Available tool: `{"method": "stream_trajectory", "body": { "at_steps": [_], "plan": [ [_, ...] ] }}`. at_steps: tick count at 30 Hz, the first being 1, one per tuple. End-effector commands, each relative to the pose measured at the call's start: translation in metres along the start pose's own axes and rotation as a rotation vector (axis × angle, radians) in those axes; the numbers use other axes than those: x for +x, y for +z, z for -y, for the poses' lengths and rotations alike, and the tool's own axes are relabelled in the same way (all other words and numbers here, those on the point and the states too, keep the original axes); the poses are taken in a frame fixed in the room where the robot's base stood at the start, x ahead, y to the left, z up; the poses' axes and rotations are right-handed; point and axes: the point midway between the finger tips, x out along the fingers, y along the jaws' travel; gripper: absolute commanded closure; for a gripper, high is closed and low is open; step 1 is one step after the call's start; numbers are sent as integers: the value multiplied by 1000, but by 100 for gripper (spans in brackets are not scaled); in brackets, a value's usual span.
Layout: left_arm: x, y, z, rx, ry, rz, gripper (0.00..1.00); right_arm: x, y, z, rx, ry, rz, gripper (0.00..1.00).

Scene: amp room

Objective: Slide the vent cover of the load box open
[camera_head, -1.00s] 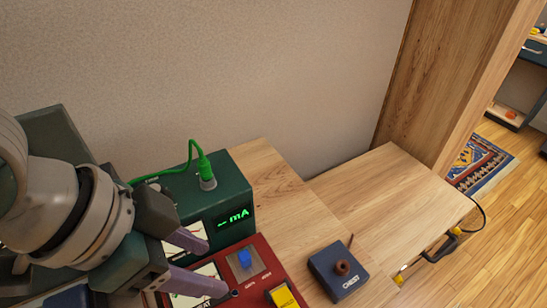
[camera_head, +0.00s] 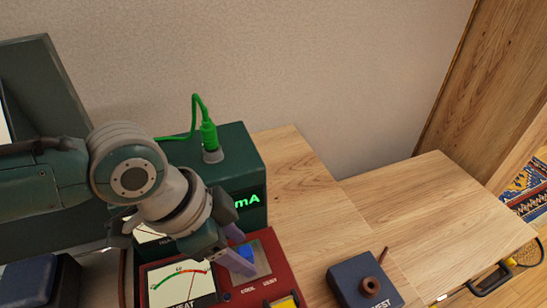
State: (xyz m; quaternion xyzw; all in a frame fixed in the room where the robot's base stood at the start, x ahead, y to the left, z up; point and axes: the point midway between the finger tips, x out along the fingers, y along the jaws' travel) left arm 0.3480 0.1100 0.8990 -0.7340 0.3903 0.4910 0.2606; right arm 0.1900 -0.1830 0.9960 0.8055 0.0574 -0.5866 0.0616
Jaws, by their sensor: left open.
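A red box (camera_head: 275,268), likely the load box, stands on the wooden bench at the bottom centre of the head view. Its top has a HEAT meter (camera_head: 181,284), a small blue knob (camera_head: 246,250) on a pale plate, and a yellow part (camera_head: 284,301) cut by the lower edge. I cannot make out which part is the vent cover; the blue knob may be its handle. My left gripper (camera_head: 241,248) is open, its purple-grey fingers low over the red box at the blue knob. The fingers partly hide the knob, and contact is unclear. My right gripper is not in view.
A dark green box (camera_head: 252,171) with a green mA display and a green plug (camera_head: 209,136) stands behind the red box. A dark blue block (camera_head: 365,281) with a brown knob stands to the right. Bare bench (camera_head: 320,220) lies between. A wall closes the back.

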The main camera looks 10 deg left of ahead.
Motion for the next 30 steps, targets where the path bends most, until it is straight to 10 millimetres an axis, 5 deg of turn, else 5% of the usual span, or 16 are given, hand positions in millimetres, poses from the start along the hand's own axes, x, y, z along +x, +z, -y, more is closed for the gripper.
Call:
{"method": "stream_trajectory", "body": {
  "at_steps": [11, 26, 30],
  "plan": [
    [7, -1, 0, 0, 0, -1, 43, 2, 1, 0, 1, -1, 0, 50],
    [7, 0, 0, 0, 0, 0, 99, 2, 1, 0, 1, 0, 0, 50],
    [7, 0, 0, 0, 0, 0, 100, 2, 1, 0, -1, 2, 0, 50]
  ]
}}
